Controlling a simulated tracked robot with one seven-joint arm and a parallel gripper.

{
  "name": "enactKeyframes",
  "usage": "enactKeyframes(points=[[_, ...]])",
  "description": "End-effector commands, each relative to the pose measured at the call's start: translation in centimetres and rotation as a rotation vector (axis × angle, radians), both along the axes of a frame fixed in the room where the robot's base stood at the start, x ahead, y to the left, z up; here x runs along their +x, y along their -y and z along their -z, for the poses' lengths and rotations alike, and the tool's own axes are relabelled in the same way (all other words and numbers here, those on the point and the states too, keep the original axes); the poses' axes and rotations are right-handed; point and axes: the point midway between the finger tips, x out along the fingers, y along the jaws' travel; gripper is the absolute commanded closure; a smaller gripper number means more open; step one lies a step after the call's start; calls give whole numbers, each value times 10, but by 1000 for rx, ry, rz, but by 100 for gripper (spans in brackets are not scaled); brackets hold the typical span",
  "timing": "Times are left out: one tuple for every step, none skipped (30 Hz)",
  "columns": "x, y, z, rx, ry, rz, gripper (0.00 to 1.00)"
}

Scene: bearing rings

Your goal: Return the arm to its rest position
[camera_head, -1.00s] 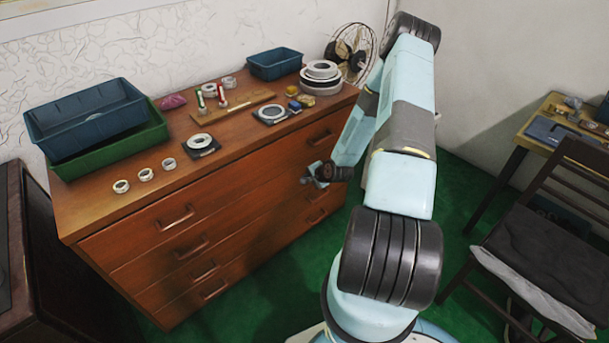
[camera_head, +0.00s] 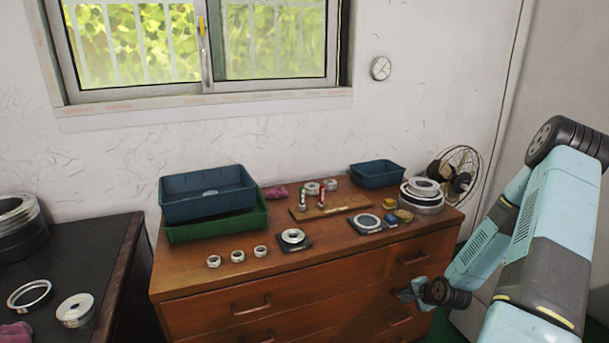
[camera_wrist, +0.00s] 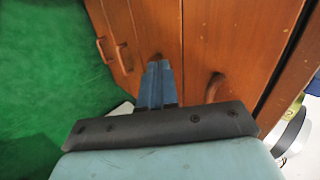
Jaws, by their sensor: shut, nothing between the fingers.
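My gripper (camera_head: 404,295) is in front of the right part of the wooden dresser (camera_head: 206,316), below its top edge, with my arm folded down at the right of the head view. In the wrist view the fingers of my gripper (camera_wrist: 158,70) lie together, pointing at the drawer fronts, with nothing held. The wrist view also shows drawer handles (camera_wrist: 215,87) close to the fingers. I cannot tell the exact gap between fingertips and wood.
A dark table (camera_head: 96,290) stands left. Green floor (camera_wrist: 45,80) lies clear beside the dresser.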

Motion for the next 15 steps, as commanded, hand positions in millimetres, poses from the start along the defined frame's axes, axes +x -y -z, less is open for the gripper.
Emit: enactKeyframes(points=[[3, 2, -11, -36, -6, -25, 100], [4, 2, -17, -59, -12, -40, 100], [5, 3, -26, -90, -21, -61, 100], [6, 4, -33, -115, -30, -78, 100], [7, 4, -40, -139, -36, -93, 100], [7, 5, -49, -170, -45, -114, 100], [8, 5, -55, -192, -54, -128, 100], [8, 5, -62, -215, -60, -143, 100], [8, 6, -72, -244, -69, -162, 100], [9, 5, -79, -266, -76, -178, 100], [9, 5, -86, -286, -83, -192, 100], [9, 5, -96, -315, -92, -208, 100], [8, 4, -104, -336, -98, -222, 100], [8, 4, -111, -356, -104, -235, 100], [8, 3, -122, -383, -112, -251, 100]])
